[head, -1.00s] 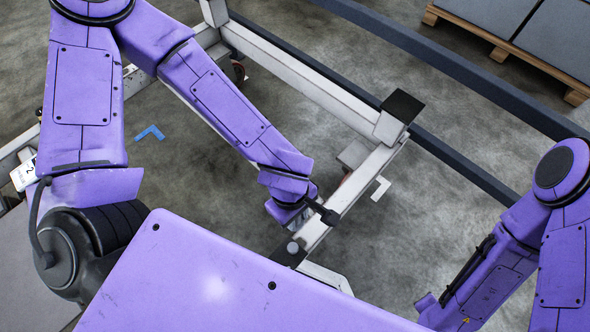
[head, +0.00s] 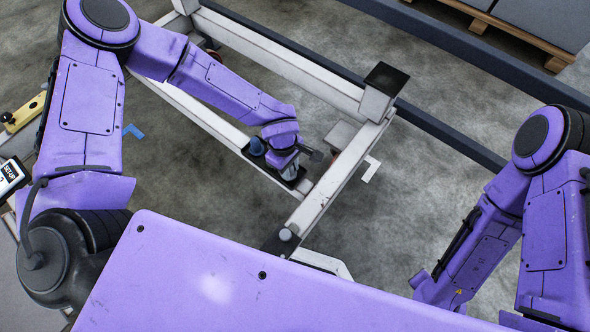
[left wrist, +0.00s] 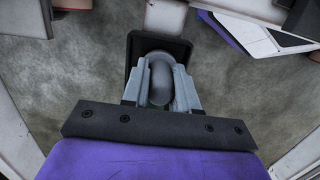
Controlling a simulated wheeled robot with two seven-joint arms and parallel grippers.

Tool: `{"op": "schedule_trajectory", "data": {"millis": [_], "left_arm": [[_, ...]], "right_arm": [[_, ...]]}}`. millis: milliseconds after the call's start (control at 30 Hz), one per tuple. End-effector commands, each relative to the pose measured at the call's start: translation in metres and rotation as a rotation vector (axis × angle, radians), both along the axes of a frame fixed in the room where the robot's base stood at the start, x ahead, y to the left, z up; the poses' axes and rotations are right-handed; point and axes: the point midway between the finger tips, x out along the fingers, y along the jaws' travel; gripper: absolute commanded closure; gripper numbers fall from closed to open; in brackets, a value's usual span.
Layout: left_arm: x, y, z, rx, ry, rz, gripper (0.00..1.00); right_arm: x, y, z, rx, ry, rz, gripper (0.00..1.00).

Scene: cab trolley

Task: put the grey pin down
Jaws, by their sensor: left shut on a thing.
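The grey pin (left wrist: 159,80) is a rounded, smooth piece between the pale fingers of my left gripper (left wrist: 160,97) in the left wrist view. The gripper is shut on it. In the head view my left gripper (head: 289,171) is over a black plate on the trolley frame, and the pin cannot be made out clearly there. The black plate (left wrist: 135,52) shows behind the pin in the left wrist view; whether the pin touches it I cannot tell. My right arm is at the right of the head view, with its gripper out of sight.
The white trolley frame (head: 338,183) has a black-topped corner post (head: 385,77) and a grey knob (head: 285,235) nearer me. Dark rails and a loaded pallet (head: 500,37) lie beyond. Open floor shows at right.

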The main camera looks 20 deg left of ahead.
Motion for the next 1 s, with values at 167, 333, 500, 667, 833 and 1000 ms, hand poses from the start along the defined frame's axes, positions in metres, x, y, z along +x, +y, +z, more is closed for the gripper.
{"op": "schedule_trajectory", "data": {"millis": [167, 333, 500, 667, 833, 1000], "left_arm": [[0.001, -0.001, -0.002, -0.001, -0.003, -0.001, 1.00], [0.000, -0.001, -0.005, -0.001, -0.002, -0.001, 1.00], [0.000, 0.000, -0.004, -0.001, -0.002, -0.001, 0.61], [0.000, -0.001, -0.004, -0.001, -0.002, -0.001, 0.61], [0.002, 0.002, 0.021, -0.002, -0.003, 0.001, 0.61], [0.004, 0.007, 0.067, -0.004, -0.005, 0.002, 0.61]], "right_arm": [[0.000, 0.000, 0.000, 0.000, 0.000, 0.000, 0.57], [0.000, 0.000, -0.001, 0.000, 0.000, 0.000, 0.57], [0.000, 0.000, -0.001, 0.000, 0.000, 0.000, 0.57], [0.000, 0.000, -0.001, 0.000, 0.000, 0.000, 0.57], [0.000, 0.000, 0.009, 0.000, 0.000, 0.000, 0.57], [0.000, 0.000, 0.024, 0.000, 0.000, 0.000, 0.57]]}}
